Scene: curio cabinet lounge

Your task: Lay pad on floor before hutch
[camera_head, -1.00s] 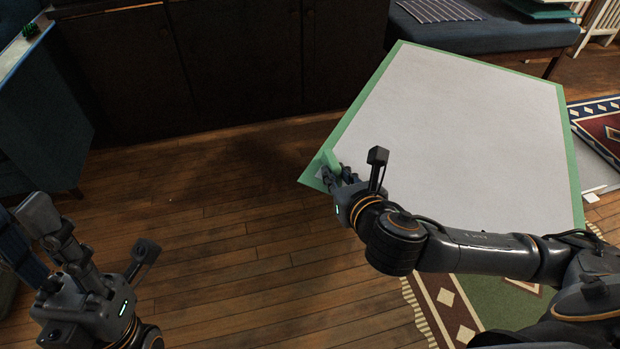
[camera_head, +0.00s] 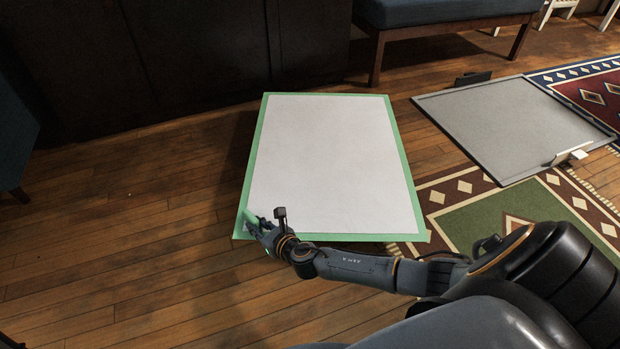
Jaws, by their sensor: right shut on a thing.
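The pad (camera_head: 335,165) is a white rectangle with a green border. It is nearly level, low over or on the wooden floor; I cannot tell whether it rests fully on it. My right gripper (camera_head: 256,222) is shut on the pad's near left corner. The hutch (camera_head: 190,60) is the dark wooden cabinet front at the upper left, and the pad's far edge is a short way in front of it. The pad's near right corner overlaps the patterned rug in the picture. My left gripper is not in view.
A grey framed panel (camera_head: 512,125) lies at the right, partly over the patterned rug (camera_head: 480,215). A blue bench (camera_head: 440,12) stands at the back. A dark blue seat (camera_head: 15,130) is at the left edge. Bare wooden floor (camera_head: 130,250) is free on the left.

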